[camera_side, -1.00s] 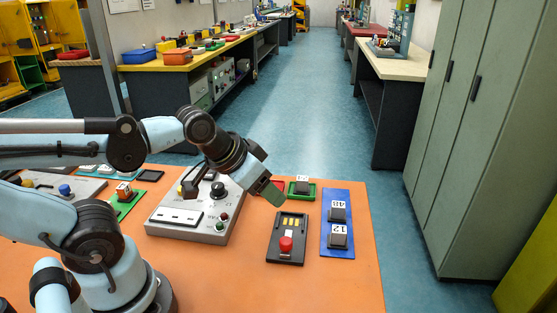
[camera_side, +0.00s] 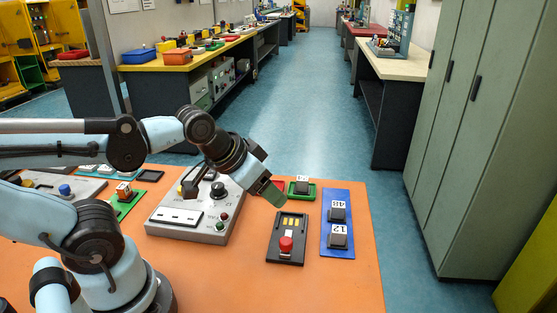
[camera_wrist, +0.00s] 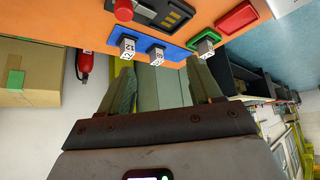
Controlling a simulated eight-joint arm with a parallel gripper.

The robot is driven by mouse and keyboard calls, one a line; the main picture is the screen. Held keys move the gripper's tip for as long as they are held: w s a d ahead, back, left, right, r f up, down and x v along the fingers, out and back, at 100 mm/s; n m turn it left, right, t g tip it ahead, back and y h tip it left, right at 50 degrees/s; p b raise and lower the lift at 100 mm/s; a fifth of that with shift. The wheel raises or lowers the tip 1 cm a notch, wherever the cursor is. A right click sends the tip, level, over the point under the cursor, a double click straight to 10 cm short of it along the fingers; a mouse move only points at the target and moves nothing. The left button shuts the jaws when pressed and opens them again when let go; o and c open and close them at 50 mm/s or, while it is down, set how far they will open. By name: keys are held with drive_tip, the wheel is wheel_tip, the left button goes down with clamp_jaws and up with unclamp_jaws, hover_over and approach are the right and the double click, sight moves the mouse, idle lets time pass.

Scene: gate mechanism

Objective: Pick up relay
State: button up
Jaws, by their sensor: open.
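Several small relay blocks with white number labels are in view; I cannot tell which one the task means. A relay marked 12 (camera_side: 338,237) and a relay marked 48 (camera_side: 337,211) stand on a blue plate (camera_side: 329,247). Another relay (camera_side: 302,186) sits in a green tray (camera_side: 292,195) behind them. In the wrist view the relay marked 12 (camera_wrist: 127,47), the second relay (camera_wrist: 156,54) and the green-tray relay (camera_wrist: 205,47) show past the fingertips. My gripper (camera_side: 268,190) is above the bench, left of the green tray. In the wrist view its fingers (camera_wrist: 160,85) are apart and empty.
A black module with a red knob (camera_side: 286,244) lies left of the blue plate. A grey control box (camera_side: 180,233) stands under my arm. A red tray (camera_side: 280,185) is partly hidden behind the gripper. Another green tray (camera_side: 120,211) holds a block at left. Orange bench (camera_side: 340,285) is clear in front.

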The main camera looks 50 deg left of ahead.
drive_tip(key=w+r+n+g, duration=0.2)
drive_tip(key=w+r, duration=0.1)
drive_tip(key=w, duration=0.2)
drive_tip(key=n+g, duration=0.5)
drive_tip(key=n, duration=0.2)
hover_over(339, 204)
wheel_tip(339, 204, down, 4)
drive_tip(key=f, duration=0.6)
drive_tip(key=shift+s+d+f, duration=0.2)
drive_tip(key=shift+s+d, duration=0.05)
drive_tip(key=shift+s, duration=0.05)
drive_tip(key=shift+w+a+f, duration=0.15)
drive_tip(key=shift+f, duration=1.2)
drive_tip(key=shift+w+a+f, duration=0.1)
drive_tip(key=shift+f, duration=1.2)
